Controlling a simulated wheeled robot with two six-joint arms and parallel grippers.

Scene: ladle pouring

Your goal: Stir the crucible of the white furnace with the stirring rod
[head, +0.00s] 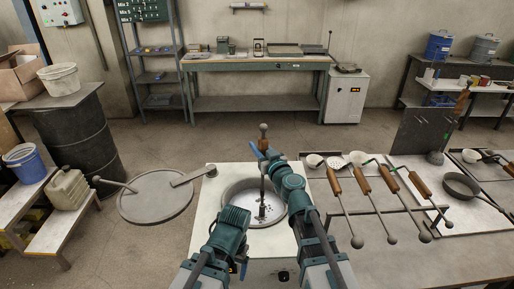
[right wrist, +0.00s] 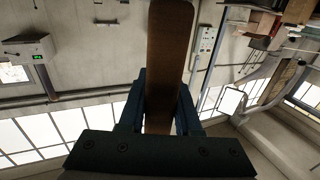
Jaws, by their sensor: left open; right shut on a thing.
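The white furnace (head: 205,225) stands directly in front of me with its round top open. Its crucible (head: 236,192) shows as a pale ring around a grey interior with darker specks. My right gripper (head: 264,154) is above the crucible, shut on the stirring rod (head: 262,200). The rod is about upright, its knob on top and its lower end inside the crucible; the depth is hard to judge. The right wrist view shows the jaws on its brown wooden handle (right wrist: 168,60). My left gripper (head: 242,268) is open and low in front of the furnace, partly hidden by its arm.
The round furnace lid (head: 157,196) is swung out to the left. On the right, a bench (head: 450,258) bears several wooden-handled ladles (head: 383,180) on a rack and a dark pan (head: 462,185). A black drum (head: 80,140) stands at the left.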

